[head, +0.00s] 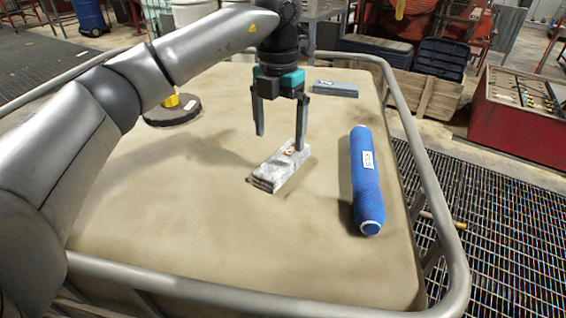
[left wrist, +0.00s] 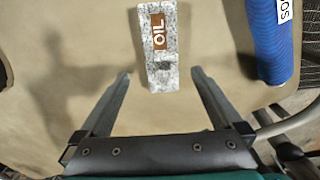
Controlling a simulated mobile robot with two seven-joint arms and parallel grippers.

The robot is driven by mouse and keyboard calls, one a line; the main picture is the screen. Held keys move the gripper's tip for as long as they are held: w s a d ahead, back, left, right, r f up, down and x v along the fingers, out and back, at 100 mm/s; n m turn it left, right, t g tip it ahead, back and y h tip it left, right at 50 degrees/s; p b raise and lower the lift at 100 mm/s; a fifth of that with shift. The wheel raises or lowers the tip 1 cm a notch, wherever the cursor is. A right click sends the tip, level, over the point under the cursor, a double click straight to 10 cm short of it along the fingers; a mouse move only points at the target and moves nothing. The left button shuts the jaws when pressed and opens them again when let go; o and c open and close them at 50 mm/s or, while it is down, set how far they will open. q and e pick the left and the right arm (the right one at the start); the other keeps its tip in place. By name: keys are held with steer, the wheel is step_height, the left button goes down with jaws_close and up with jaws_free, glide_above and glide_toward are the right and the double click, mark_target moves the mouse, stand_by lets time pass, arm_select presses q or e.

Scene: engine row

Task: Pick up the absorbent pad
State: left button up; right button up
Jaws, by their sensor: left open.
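The absorbent pad looks to be the flat grey speckled block (head: 280,170) lying on the tan tabletop (head: 200,235) near its middle. In the left wrist view the pad (left wrist: 161,72) has a brown label reading "OIL", and its near end reaches between the finger tips. My left gripper (head: 280,143) is open and empty, pointing down over the pad's far end in the head view. One finger overlaps that end in the picture; I cannot tell if they touch. My right gripper is not in view.
A blue roll (head: 366,190) with a white label lies right of the pad. A blue-grey box (head: 335,89) lies at the back. A dark round disc (head: 172,112) with a yellow top part sits at the left. A metal rail (head: 440,190) rings the table. The front tabletop is clear.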

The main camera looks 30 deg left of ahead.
mark_target(282, 160)
arm_select(q)
step_height(282, 160, down, 2)
steer(key=shift+f, duration=0.1)
steer(key=f, duration=0.4)
steer(key=shift+w+d+f+p, duration=0.15)
steer(key=shift+w+f+p, duration=0.05)
steer(key=shift+p, duration=0.2)
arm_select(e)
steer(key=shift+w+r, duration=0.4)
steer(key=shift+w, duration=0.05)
arm_select(q)
steer(key=c, duration=1.5)
steer(key=shift+r, duration=0.2)
